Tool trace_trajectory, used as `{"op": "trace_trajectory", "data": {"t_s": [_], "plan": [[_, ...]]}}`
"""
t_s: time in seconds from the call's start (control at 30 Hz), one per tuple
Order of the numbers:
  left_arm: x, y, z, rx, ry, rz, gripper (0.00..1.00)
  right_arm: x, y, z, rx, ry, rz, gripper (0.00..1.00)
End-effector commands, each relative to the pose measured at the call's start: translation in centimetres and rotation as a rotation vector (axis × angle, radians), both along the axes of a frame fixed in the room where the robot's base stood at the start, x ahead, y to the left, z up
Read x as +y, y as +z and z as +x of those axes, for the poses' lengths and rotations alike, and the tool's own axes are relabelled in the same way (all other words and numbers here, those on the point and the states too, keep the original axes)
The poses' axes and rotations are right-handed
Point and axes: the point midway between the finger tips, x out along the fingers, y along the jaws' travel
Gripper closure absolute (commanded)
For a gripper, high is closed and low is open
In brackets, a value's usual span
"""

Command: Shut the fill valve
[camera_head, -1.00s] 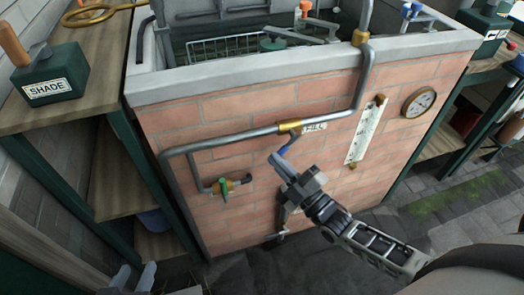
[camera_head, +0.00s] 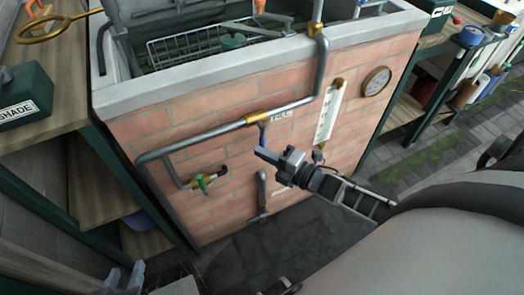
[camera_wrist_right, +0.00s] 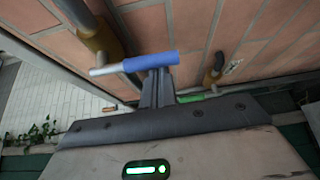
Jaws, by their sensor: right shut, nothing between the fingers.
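The fill valve (camera_head: 258,117) is a brass body on the grey pipe across the brick front, beside a small label reading FILL. Its blue-sleeved lever (camera_head: 262,134) hangs down from it in the head view. In the right wrist view the blue sleeve (camera_wrist_right: 150,62) lies across the tips of my right gripper (camera_wrist_right: 157,80), with a bare metal end to its left. My right gripper (camera_head: 262,156) is shut and empty, just below the lever; I cannot tell whether they touch. My left gripper (camera_head: 124,277) is open and empty at the lower left, far from the valve.
A second brass valve with a green handle (camera_head: 203,184) sits lower left on the bricks. A grey upright pipe (camera_head: 262,192) stands below the fill valve. A thermometer (camera_head: 329,112) and a round gauge (camera_head: 376,81) are to the right. Wooden shelves (camera_head: 98,185) flank the left.

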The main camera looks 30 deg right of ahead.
Motion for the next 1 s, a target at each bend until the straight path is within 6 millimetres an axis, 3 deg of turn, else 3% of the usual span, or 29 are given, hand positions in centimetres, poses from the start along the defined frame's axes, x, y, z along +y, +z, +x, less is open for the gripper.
{"op": "trace_trajectory", "data": {"t_s": [0.6, 0.77, 0.87, 1.0], "plan": [[0.0, 0.3, 0.2, -0.005, 0.003, -0.001, 0.64, 0.1, 0.0, 0.0, 0.001, -0.002, -0.014, 1.00], [0.0, 0.7, 0.2, -0.004, 0.003, -0.001, 0.64, 2.1, 0.2, -0.1, 0.000, 0.002, -0.009, 1.00], [0.1, 0.9, 0.2, -0.002, 0.003, 0.003, 0.64, 4.4, 0.3, -0.2, 0.001, 0.005, -0.007, 1.00], [0.1, 0.5, 0.1, 0.002, 0.002, 0.007, 0.64, 2.6, -0.2, -3.5, 0.006, 0.005, -0.017, 1.00]]}}
